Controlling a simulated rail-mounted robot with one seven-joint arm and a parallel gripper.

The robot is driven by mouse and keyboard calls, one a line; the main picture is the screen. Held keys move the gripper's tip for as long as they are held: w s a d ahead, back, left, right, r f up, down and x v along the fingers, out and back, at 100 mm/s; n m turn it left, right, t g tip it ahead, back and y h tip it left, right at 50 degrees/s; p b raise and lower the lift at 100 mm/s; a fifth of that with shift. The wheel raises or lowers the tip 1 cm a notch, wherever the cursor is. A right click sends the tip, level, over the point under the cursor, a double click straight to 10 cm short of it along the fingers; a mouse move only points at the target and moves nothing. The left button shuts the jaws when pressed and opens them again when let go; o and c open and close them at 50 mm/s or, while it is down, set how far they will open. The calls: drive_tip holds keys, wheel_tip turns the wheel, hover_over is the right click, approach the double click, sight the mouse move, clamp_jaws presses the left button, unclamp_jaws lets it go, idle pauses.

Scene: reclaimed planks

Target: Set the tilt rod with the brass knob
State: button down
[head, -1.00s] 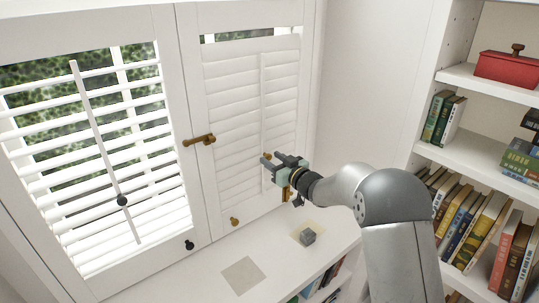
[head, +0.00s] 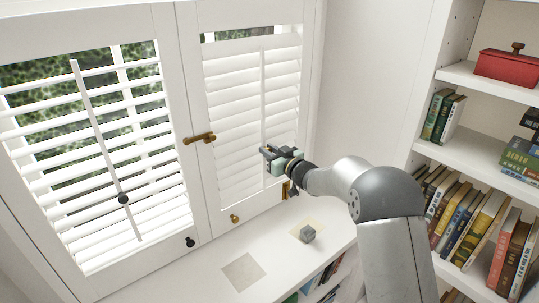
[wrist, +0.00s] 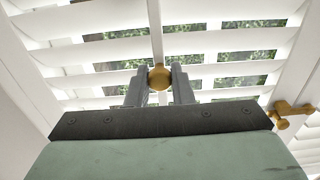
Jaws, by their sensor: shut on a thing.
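The tilt rod with the brass knob runs upright down the middle of the right shutter panel (head: 232,98). Its white rod (head: 263,85) shows above my gripper in the head view. In the wrist view the round brass knob (wrist: 159,77) sits between my two fingertips, with the rod (wrist: 155,25) beyond it. My gripper (head: 266,151) is shut on the brass knob, and it also shows in the wrist view (wrist: 160,85). The right panel's slats are partly open, with green showing between them in the wrist view. In the head view my gripper hides the knob.
The left shutter panel has open slats and a rod with a black knob (head: 123,199). A brass latch (head: 199,139) sits between the panels. Bookshelves (head: 480,150) stand at right.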

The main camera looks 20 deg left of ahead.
sight(264, 136)
wheel_tip(264, 136, up, 4)
drive_tip(key=shift+r+p, duration=0.1)
drive_tip(key=shift+p, duration=0.25)
drive_tip(key=c, duration=1.3)
unclamp_jaws()
drive_tip(key=shift+o, duration=0.2)
drive_tip(key=shift+d, duration=0.2)
drive_tip(key=b+v, duration=0.3)
drive_tip(key=v, duration=1.4)
